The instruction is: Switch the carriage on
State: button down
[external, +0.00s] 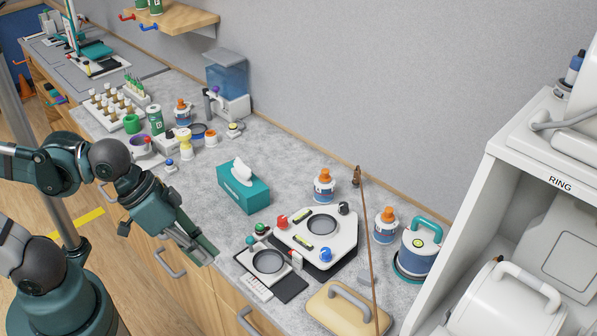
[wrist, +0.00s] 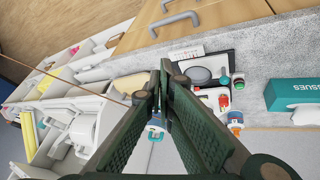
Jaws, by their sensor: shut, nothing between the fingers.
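A low dark unit (external: 290,288) with a round grey disc (external: 268,262) stands on the counter. It has a green knob (external: 261,229), a small red-and-white part (external: 296,258) and a white keypad (external: 257,287). Behind it is a white plate (external: 340,242) with a round disc and red, black and blue knobs. I cannot tell which of these is the carriage, and no switch state is readable. My gripper (external: 208,256) is shut and empty at the counter's front edge, left of the dark unit. In the wrist view, my gripper (wrist: 163,72) partly hides the white plate; the grey disc (wrist: 196,76) shows beyond.
A teal tissue box (external: 243,187) stands left of the units. A beige block with a grey handle (external: 345,310) and a thin brown rod (external: 367,240) are to the right. A blue canister (external: 418,250) and white shelving (external: 500,150) stand farther right. Bottles crowd the left counter.

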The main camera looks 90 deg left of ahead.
jog(key=s+a+f+n+h, duration=0.2)
jog(key=a+f+n, duration=0.1)
jog(key=a+n, duration=0.5)
jog(key=s+a+f+n+t+h+b, duration=0.1)
jog(key=s+a+f+n, duration=0.1)
jog(key=a+n, duration=0.6)
jog(key=s+a+f+n+t+h, duration=0.1)
jog(key=a+f+n, duration=0.3)
jog(key=a+n, duration=0.4)
jog(key=shift+s+a+f+n+h, duration=0.35)
jog(key=shift+s+a+h, duration=0.4)
jog(key=shift+a, duration=1.35)
jog(key=shift+w, duration=0.1)
jog(key=shift+w+d+f, duration=0.1)
jog(key=b+x, duration=0.4)
jog(key=x, duration=0.5)
jog(key=shift+w+f, duration=0.1)
jog(key=shift+w, duration=0.15)
jog(key=shift+w+d, duration=0.25)
jog(key=shift+w, duration=0.05)
jog(key=shift+w+d+r+p, duration=0.2)
jog(key=shift+w+d, duration=0.25)
jog(key=shift+w, duration=0.25)
jog(key=shift+w+d+r+p, duration=0.1)
jog(key=shift+w+d+r, duration=0.1)
jog(key=shift+w+d, duration=0.45)
